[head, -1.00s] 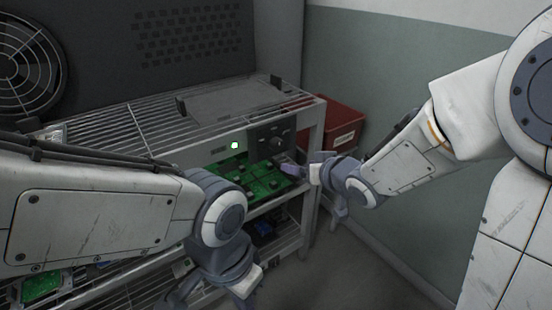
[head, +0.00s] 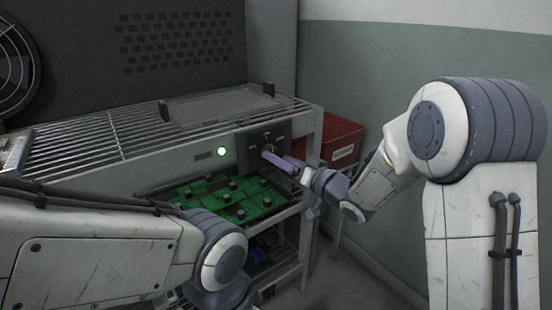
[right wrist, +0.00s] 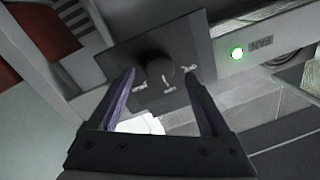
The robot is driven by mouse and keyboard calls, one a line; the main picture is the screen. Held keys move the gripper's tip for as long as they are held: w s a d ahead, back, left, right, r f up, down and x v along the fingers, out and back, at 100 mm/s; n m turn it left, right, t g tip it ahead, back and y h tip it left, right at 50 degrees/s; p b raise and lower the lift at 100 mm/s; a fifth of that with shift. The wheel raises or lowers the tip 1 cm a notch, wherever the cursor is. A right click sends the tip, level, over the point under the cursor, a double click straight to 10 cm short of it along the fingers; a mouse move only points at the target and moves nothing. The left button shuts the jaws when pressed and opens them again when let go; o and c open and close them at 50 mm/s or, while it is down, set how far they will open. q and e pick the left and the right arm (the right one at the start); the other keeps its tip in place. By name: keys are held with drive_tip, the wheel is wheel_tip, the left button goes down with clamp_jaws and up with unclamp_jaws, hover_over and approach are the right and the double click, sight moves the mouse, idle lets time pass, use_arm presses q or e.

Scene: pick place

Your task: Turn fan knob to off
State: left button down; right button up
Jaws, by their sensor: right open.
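The round black fan knob (right wrist: 160,71) sits on a dark panel (right wrist: 205,50) on the front of the rack, with small white marks around its lower side. In the head view the panel (head: 279,136) is near the rack's right end, and the knob is small there. My right gripper (right wrist: 157,76) is open, its purple fingers pointing at the panel, one on each side of the knob in the picture. I cannot tell if they touch it. In the head view the right gripper (head: 284,160) is just in front of the panel.
A lit green light (right wrist: 236,54) sits beside a FAN label (right wrist: 260,42). Below the panel is a shelf with a green circuit board (head: 225,200). A red bin (head: 340,138) stands right of the rack. A wire rack top (head: 110,150) lies above.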

sight(269, 148)
drive_tip(key=shift+x, duration=1.25)
clamp_jaws()
